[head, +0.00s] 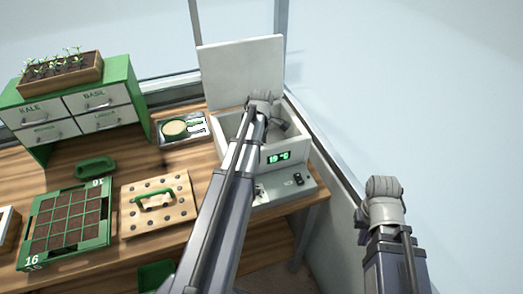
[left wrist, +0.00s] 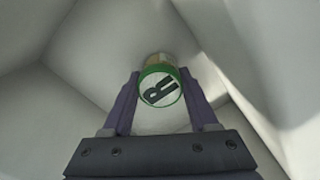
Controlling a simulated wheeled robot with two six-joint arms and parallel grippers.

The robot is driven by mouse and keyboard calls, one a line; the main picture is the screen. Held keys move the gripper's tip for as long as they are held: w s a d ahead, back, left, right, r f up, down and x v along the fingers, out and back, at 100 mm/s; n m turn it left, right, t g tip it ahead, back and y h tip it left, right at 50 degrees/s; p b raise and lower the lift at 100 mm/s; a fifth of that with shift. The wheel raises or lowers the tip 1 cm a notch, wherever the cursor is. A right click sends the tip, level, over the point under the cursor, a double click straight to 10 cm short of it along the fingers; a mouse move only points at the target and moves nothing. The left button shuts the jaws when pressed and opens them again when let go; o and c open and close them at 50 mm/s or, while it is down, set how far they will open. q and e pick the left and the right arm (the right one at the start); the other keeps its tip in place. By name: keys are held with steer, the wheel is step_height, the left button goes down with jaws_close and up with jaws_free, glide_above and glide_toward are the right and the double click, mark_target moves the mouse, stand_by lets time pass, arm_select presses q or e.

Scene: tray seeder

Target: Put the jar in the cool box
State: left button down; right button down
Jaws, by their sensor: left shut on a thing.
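The jar (left wrist: 160,88) shows in the left wrist view, with a green-rimmed white lid marked with a dark letter. My left gripper (left wrist: 160,98) is shut on it, one finger on each side, with pale walls around. In the head view my left arm reaches over the front of the white cool box (head: 300,146) and its wrist is at the opening; the jar is hidden there. The cool box's lid (head: 235,68) stands open at the back. My right gripper (head: 384,202) is to the right, away from the bench; its fingers are not clear.
Left of the cool box is a metal tray (head: 182,130) with a round item. Further left are a dibber board (head: 158,218) with a green handle, a green seed tray (head: 45,264), a green scoop (head: 95,167) and a drawer cabinet (head: 122,82) bearing a seedling planter (head: 62,78).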

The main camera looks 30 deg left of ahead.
arm_select(q)
steer(key=shift+c, duration=0.9)
jaws_free()
steer(key=shift+f, duration=0.1)
step_height(320, 180, up, 12)
steer(key=p, duration=1.2)
